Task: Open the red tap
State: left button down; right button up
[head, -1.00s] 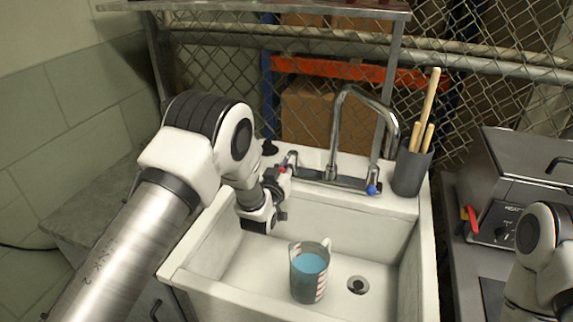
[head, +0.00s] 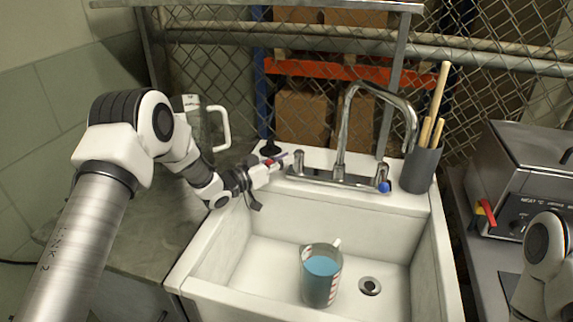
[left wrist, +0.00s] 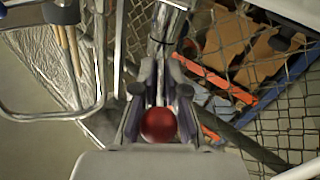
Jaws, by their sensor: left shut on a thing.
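The red tap's lever with its red knob (head: 269,161) is at the left end of the chrome faucet (head: 345,180) at the back of the sink. The lever points left from its post. My left gripper (head: 265,172) is shut on it, coming from the left over the sink's back left corner. In the left wrist view the red ball knob (left wrist: 158,125) lies between the two fingers (left wrist: 160,95), with the metal lever running beyond it. The blue tap (head: 384,186) is at the faucet's right end. My right gripper is out of view.
A measuring jug (head: 321,280) of blue liquid stands in the sink (head: 262,262) near the drain (head: 370,286). A cup of wooden sticks (head: 420,168) stands at the back right. Chain-link fence stands behind.

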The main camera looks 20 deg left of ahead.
pick_arm(q)
jog(key=shift+w+a+m+g+h, duration=0.25)
jog(key=shift+m+g+h, duration=0.3)
jog(key=shift+h, duration=0.15)
jog(key=shift+w+a+m+g+h, duration=0.1)
jog(key=shift+a+m+g+h, duration=0.1)
jog(key=shift+m+g+h, duration=0.4)
jog(key=c, duration=1.2)
grip_release()
jog(key=shift+w, duration=0.1)
